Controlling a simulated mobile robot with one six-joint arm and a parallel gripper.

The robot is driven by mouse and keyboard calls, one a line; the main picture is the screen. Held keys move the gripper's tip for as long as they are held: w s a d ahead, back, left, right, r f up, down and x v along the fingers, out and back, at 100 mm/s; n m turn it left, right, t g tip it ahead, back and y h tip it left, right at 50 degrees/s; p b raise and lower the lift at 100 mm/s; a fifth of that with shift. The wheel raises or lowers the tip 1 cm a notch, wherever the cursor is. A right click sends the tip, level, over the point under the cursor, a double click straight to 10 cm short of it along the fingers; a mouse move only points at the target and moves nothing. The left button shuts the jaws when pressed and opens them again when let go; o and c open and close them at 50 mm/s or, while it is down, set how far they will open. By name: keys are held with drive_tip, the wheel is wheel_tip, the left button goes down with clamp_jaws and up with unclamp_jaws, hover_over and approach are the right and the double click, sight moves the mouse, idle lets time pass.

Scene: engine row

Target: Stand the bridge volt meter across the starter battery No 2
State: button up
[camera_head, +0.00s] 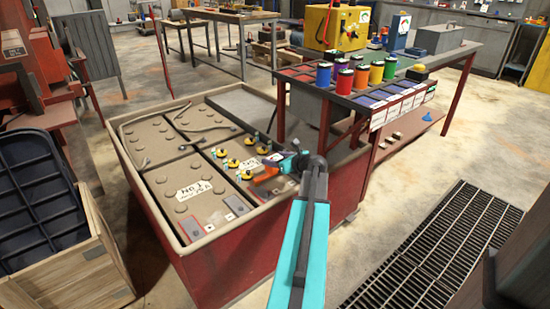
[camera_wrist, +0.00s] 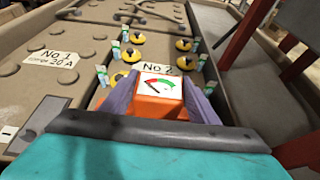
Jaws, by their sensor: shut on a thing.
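The bridge volt meter (camera_wrist: 158,86) is an orange block with a white dial marked by a red and green arc. My gripper (camera_wrist: 158,99) is shut on it, with a grey-purple finger at either side. In the head view the orange meter (camera_head: 266,184) is over the near part of the starter battery No 2 (camera_wrist: 158,46). The battery's white label (camera_wrist: 158,68) shows just beyond the meter in the wrist view. Yellow-black caps (camera_wrist: 131,55) and small white-green posts (camera_wrist: 102,75) stand in rows on it. The meter's underside is hidden, so I cannot tell whether it touches.
Battery No 1 (camera_head: 190,205) lies to the left in the same red-walled box (camera_head: 225,270). A bench (camera_head: 435,62) with coloured spools (camera_head: 344,81) stands close on the right. A wooden crate (camera_head: 85,270) is at the left.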

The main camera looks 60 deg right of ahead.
drive_tip(key=shift+f, duration=0.3)
drive_tip(key=o, duration=1.4)
drive_tip(key=shift+c, duration=0.2)
drive_tip(key=shift+s+a, duration=0.1)
drive_tip(key=shift+s, duration=0.05)
drive_tip(key=p+v, duration=0.3)
drive_tip(key=v, duration=1)
drive_tip(key=shift+s, duration=0.2)
drive_tip(key=shift+a+r, duration=0.1)
drive_tip(key=shift+r+p, duration=0.15)
drive_tip(key=shift+p, duration=0.2)
